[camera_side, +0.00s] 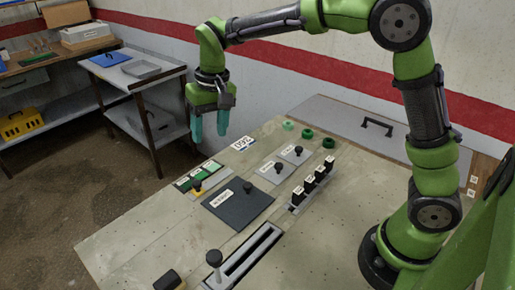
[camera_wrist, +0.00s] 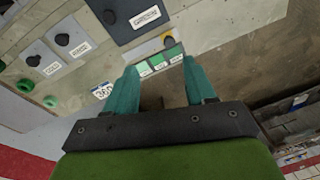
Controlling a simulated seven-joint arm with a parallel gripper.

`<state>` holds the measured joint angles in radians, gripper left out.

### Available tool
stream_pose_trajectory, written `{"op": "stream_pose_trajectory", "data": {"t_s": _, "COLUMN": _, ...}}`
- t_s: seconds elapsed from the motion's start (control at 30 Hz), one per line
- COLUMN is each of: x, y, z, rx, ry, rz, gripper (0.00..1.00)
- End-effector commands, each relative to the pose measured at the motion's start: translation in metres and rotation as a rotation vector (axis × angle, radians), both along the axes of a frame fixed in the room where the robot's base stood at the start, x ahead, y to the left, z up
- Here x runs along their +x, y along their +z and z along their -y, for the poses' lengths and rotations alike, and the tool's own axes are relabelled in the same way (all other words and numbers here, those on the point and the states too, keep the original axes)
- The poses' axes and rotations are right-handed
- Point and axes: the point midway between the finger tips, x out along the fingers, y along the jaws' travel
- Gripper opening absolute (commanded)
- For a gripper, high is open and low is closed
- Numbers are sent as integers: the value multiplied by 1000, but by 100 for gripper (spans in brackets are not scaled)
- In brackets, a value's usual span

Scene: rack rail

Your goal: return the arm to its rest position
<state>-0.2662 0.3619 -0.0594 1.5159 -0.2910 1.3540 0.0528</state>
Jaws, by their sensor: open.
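My gripper (camera_side: 209,122) hangs pointing down above the far left edge of the work table (camera_side: 130,240). Its two teal fingers are apart with nothing between them. In the wrist view my gripper (camera_wrist: 163,85) is also open and empty, with the green labelled strip (camera_wrist: 160,62) showing below and beyond the fingertips. My arm is raised and reaches across from the right side of the side view. The gripper is clear of everything on the table.
The table holds a dark plate (camera_side: 237,205) with a knob, two smaller grey plates (camera_side: 274,173), a rail with several black blocks (camera_side: 313,184), a slotted rail (camera_side: 245,258), and green rings (camera_side: 329,143). A metal cart (camera_side: 140,72) stands behind left. Air around the gripper is free.

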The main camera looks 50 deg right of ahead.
Motion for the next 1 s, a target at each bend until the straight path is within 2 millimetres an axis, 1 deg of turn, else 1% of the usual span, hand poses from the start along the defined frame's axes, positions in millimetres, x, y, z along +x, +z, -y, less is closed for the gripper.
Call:
{"op": "stream_pose_trajectory", "data": {"t_s": 0.03, "x": -18, "y": 11, "z": 9, "rx": 20, "ry": 1, "rz": 33, "gripper": 55}}
{"op": "stream_pose_trajectory", "data": {"t_s": 0.1, "x": -41, "y": 20, "z": 19, "rx": 44, "ry": 4, "rz": 78, "gripper": 55}}
{"op": "stream_pose_trajectory", "data": {"t_s": 0.27, "x": -96, "y": 33, "z": 40, "rx": 87, "ry": -3, "rz": 188, "gripper": 55}}
{"op": "stream_pose_trajectory", "data": {"t_s": 0.4, "x": -143, "y": 36, "z": 56, "rx": 112, "ry": -26, "rz": 290, "gripper": 55}}
{"op": "stream_pose_trajectory", "data": {"t_s": 0.5, "x": -173, "y": 33, "z": 65, "rx": 121, "ry": -47, "rz": 358, "gripper": 55}}
{"op": "stream_pose_trajectory", "data": {"t_s": 0.6, "x": -195, "y": 31, "z": 71, "rx": 127, "ry": -70, "rz": 415, "gripper": 55}}
{"op": "stream_pose_trajectory", "data": {"t_s": 0.73, "x": -212, "y": 33, "z": 76, "rx": 131, "ry": -95, "rz": 466, "gripper": 55}}
{"op": "stream_pose_trajectory", "data": {"t_s": 0.87, "x": -214, "y": 43, "z": 80, "rx": 128, "ry": -106, "rz": 509, "gripper": 55}}
{"op": "stream_pose_trajectory", "data": {"t_s": 1.0, "x": -214, "y": 44, "z": 81, "rx": 127, "ry": -112, "rz": 511, "gripper": 55}}
